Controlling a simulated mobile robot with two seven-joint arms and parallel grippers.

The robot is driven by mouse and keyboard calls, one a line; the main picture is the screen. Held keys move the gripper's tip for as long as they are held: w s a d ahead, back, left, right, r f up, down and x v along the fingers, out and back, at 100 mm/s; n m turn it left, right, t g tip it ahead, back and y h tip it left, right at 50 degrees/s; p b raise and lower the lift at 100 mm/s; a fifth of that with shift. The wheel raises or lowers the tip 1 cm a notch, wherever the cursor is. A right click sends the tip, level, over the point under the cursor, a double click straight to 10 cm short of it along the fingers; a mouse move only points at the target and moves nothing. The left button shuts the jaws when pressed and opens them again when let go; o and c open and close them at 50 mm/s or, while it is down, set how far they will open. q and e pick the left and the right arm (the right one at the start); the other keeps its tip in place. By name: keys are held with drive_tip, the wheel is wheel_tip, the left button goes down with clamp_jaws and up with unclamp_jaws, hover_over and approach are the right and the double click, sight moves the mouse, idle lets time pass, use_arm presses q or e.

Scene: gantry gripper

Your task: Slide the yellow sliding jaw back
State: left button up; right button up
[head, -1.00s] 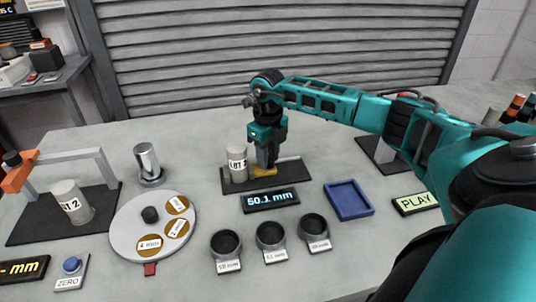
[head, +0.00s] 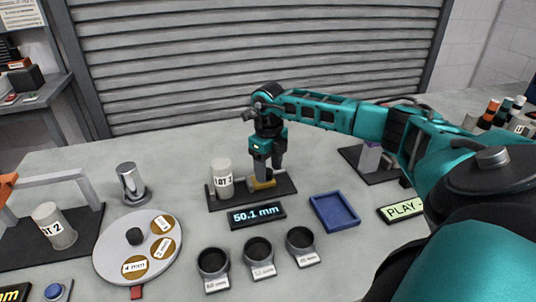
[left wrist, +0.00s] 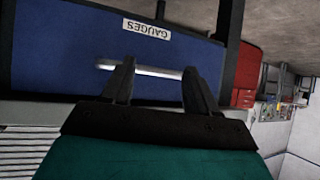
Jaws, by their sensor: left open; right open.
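The yellow sliding jaw (head: 262,183) sits on a dark base plate (head: 284,188), just right of a white cylinder labelled LOT 1 (head: 222,180). A display reading 50.1 mm (head: 257,215) stands in front of the plate. My right gripper (head: 267,172) points down over the yellow jaw with its fingers apart. The fingers partly hide the jaw; I cannot tell whether they touch it. My left gripper (left wrist: 155,85) is open and empty in the left wrist view, in front of a blue surface labelled GAUGES (left wrist: 60,60).
Three dark ring cups (head: 258,255) stand in front of the display. A blue tray (head: 334,211) is to the right, a PLAY sign (head: 402,209) beyond it. A round turntable (head: 110,250) and a LOT 2 cylinder (head: 54,226) are on the left.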

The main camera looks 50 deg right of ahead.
sight(268, 170)
drive_tip(key=shift+r, duration=0.1)
wheel_tip(268, 170, up, 13)
drive_tip(key=shift+p, duration=0.4)
drive_tip(key=shift+a+f, duration=0.1)
drive_tip(key=shift+f, duration=0.1)
idle(0.9)
